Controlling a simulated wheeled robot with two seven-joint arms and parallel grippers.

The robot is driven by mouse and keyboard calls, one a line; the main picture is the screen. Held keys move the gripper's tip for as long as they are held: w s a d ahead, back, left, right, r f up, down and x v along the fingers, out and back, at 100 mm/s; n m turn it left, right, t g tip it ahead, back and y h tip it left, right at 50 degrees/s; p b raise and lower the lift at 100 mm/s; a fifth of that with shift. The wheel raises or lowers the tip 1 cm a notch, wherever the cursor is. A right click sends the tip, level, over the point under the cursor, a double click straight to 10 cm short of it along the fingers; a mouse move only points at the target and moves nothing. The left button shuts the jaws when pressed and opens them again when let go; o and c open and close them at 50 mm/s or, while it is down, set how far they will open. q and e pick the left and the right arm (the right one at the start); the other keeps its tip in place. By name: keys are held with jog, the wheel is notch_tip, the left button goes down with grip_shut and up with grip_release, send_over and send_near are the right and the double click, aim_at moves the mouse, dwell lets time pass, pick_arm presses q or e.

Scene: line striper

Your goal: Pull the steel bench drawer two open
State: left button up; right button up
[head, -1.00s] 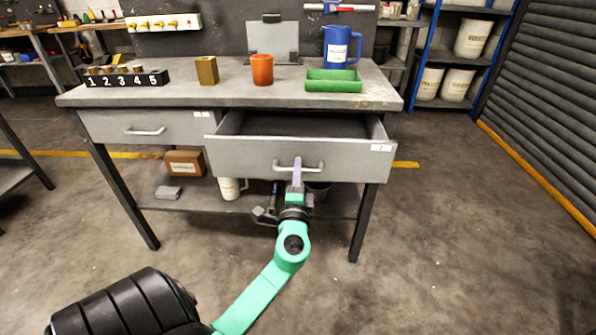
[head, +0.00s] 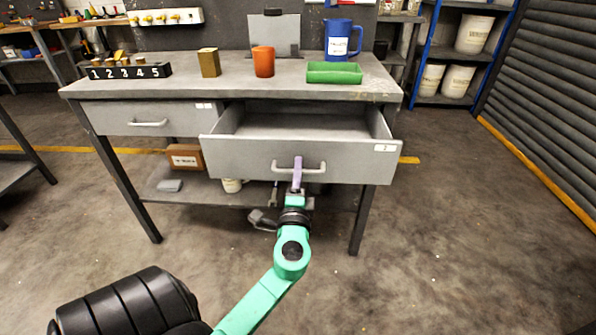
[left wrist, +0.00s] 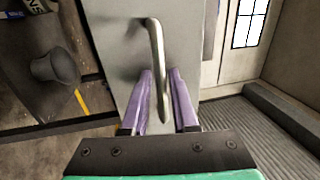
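The steel bench has two drawers side by side. The right-hand one, the drawer with a tag that seems to read 2 (head: 345,166), stands well out, with its empty-looking inside showing. Its bar handle (head: 314,170) is on the front and also shows in the left wrist view (left wrist: 155,45). Whether both fingers touch the bar is hard to see. My right gripper is not in view.
The left drawer (head: 160,120) is shut. The floor in front is clear.

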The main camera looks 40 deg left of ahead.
pick_arm(q)
jog(key=shift+s+d, duration=0.1)
jog(key=shift+s, duration=0.1)
jog(key=b+v, duration=0.3)
jog(key=v, duration=1.1)
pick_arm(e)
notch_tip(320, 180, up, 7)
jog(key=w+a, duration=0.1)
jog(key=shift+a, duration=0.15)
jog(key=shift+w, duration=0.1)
